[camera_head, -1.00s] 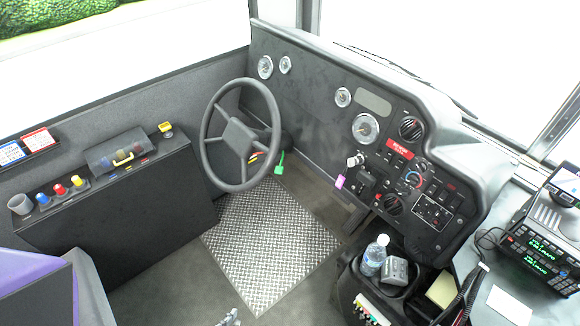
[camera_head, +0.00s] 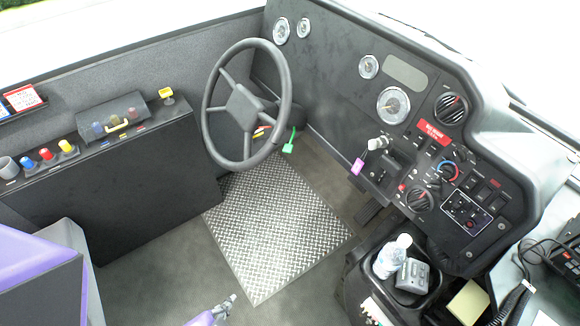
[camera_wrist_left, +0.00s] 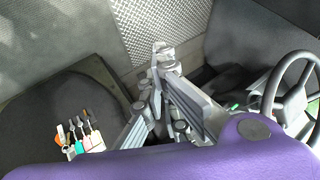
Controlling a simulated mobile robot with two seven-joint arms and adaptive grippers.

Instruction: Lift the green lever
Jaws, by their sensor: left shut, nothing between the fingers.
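A small bright green lever end (camera_head: 290,141) sticks out low at the right of the steering wheel (camera_head: 241,105), above the floor plate. A small green piece also shows beside the wheel in the left wrist view (camera_wrist_left: 235,107). My left gripper (camera_head: 232,299) is at the bottom of the head view, well below and left of the green lever and apart from it. In the left wrist view its fingers (camera_wrist_left: 161,48) are together and empty. My right gripper is not in view.
A ribbed metal plate (camera_head: 272,225) covers the open floor. The dashboard (camera_head: 400,130) with a key and purple tag (camera_head: 357,166) is at right. A side box (camera_head: 125,185) is at left.

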